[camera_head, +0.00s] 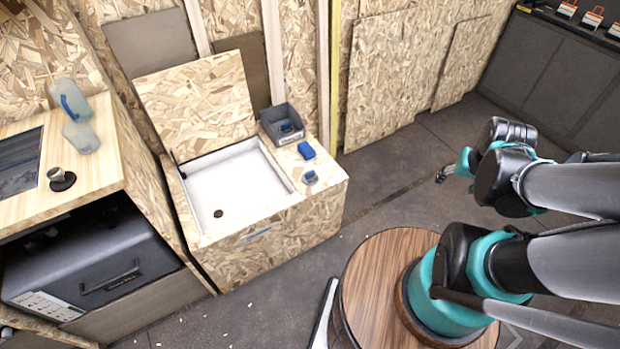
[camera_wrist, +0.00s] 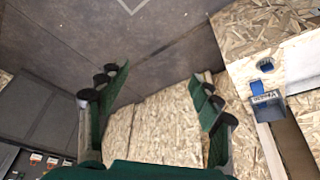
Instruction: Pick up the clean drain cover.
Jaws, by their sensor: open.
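A white shower tray (camera_head: 240,178) is set in an OSB box, with a dark round drain spot (camera_head: 218,213) in its floor. On the box's right ledge lies a small round item with blue on it (camera_head: 310,177), beside a blue block (camera_head: 306,150). Both also show at the right of the wrist view, the round item (camera_wrist: 266,65) and the blue block (camera_wrist: 258,87). I cannot tell which thing is the clean drain cover. My gripper (camera_head: 441,175) is open and empty, in the air well right of the box; its fingers (camera_wrist: 160,82) spread wide in the wrist view.
A grey bin (camera_head: 270,130) holding something dark and blue stands at the ledge's back. An OSB lid (camera_head: 195,100) stands raised behind the tray. A wooden counter (camera_head: 100,165) with a jug and a cup is at left. Dark floor (camera_head: 290,265) between is mostly clear.

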